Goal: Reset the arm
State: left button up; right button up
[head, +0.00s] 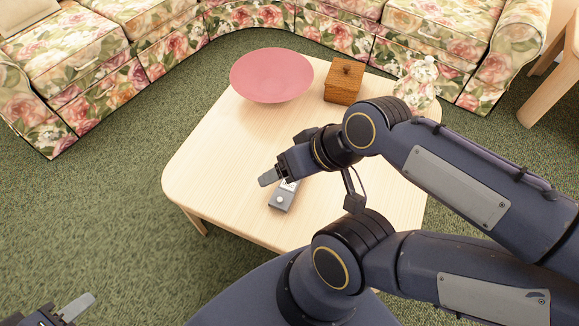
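My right arm reaches in from the right over the table. Its gripper (272,176) is over the middle of the table, just above a small grey handset-like device (282,201). The gripper hides the device's upper end, and I cannot tell whether they touch. My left gripper (74,308) is at the bottom left corner, over the carpet and away from the table, with only its front part in view. Each gripper shows mainly one pale grey finger surface, so I cannot tell whether either is open or shut.
A light wooden table (210,165) carries a pink bowl (271,75), a brown wooden box (344,81) and a pale figurine (418,84) at its far side. A floral sofa (160,30) curves behind it. A wooden leg (550,95) stands at right. Green carpet (100,220) is clear at left.

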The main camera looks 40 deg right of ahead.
notch_tip(320, 180, up, 19)
jog(key=p, duration=1.9)
